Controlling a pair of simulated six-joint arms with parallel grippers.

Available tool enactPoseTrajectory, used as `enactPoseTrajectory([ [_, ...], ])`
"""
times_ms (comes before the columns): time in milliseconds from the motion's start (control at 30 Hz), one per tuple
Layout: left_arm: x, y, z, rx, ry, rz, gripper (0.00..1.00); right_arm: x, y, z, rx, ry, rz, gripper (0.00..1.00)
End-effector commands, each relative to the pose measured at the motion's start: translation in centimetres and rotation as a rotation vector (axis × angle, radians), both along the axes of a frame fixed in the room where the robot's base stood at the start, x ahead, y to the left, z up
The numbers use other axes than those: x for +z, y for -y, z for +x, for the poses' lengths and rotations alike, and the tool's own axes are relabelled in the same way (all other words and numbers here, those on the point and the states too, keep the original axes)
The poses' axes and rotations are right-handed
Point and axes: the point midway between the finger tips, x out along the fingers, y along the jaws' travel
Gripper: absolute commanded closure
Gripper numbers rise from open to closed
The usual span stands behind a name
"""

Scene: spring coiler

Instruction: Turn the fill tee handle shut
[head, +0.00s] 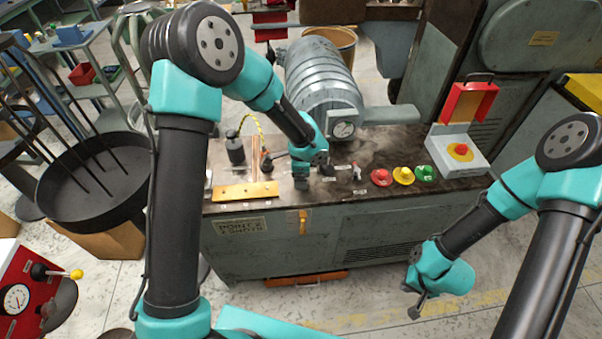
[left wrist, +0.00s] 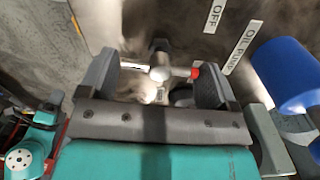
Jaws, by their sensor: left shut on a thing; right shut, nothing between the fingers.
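The fill tee handle (left wrist: 160,72) shows in the left wrist view as a pale metal fitting with a crossbar and a red tip (left wrist: 195,72). It lies between the two fingers of my left gripper (left wrist: 158,80), which is shut on it. In the head view my left gripper (head: 303,181) points down at the dark bench top, and it hides the handle there. My right gripper (head: 415,306) is shut and empty, low in front of the cabinet at the right.
The bench top holds red (head: 381,177), yellow (head: 403,176) and green (head: 425,173) buttons, and a box with a raised red lid (head: 468,102). A brass-coloured plate (head: 245,192) lies at the front left. A ribbed grey motor (head: 320,75) stands behind. A blue cylinder (left wrist: 290,75) is close on the right in the wrist view.

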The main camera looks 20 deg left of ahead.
Motion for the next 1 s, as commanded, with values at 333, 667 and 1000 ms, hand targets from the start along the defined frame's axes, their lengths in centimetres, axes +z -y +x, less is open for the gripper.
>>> enactPoseTrajectory([
  [333,0.06,-0.01,0.03,0.327,0.001,0.0,0.4,0.0,0.0,0.0,0.0,0.0,0.0,1.0],
  [667,0.06,-0.01,0.03,0.636,0.001,0.0,0.4,0.0,0.0,0.0,0.0,0.0,0.0,1.0],
  [1000,0.07,-0.01,0.04,0.867,0.001,0.0,0.4,0.0,0.0,0.0,0.0,0.0,0.0,1.0],
])
